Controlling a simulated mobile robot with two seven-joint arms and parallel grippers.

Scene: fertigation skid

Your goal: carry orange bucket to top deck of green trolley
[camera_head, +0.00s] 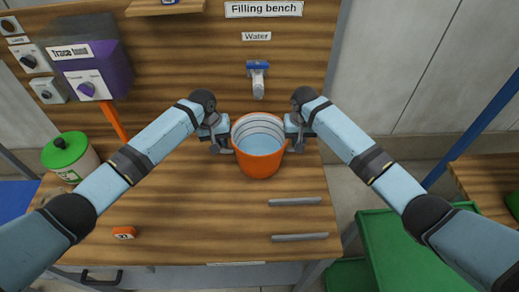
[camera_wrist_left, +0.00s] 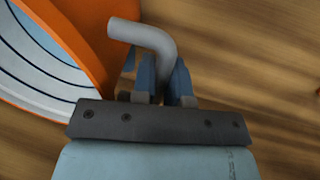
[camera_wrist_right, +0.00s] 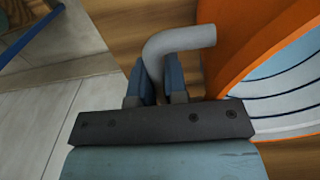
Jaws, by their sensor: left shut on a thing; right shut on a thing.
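The orange bucket (camera_head: 260,163) is upright at the filling bench (camera_head: 180,215), under the water tap (camera_head: 258,80). It has pale inner walls with rings and light blue water inside. My left gripper (camera_head: 222,146) is shut on the bucket's left grey handle (camera_wrist_left: 150,38). My right gripper (camera_head: 296,145) is shut on its right grey handle (camera_wrist_right: 180,40). Whether the bucket touches the bench top I cannot tell. The green trolley (camera_head: 405,245) stands at the lower right, partly hidden by my right arm.
A purple box (camera_head: 95,70) with a knob and a white pot with a green lid (camera_head: 68,155) are at the left. A small orange block (camera_head: 124,233) and two grey bars (camera_head: 298,201) lie on the bench. Another wooden surface (camera_head: 485,180) is at the right edge.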

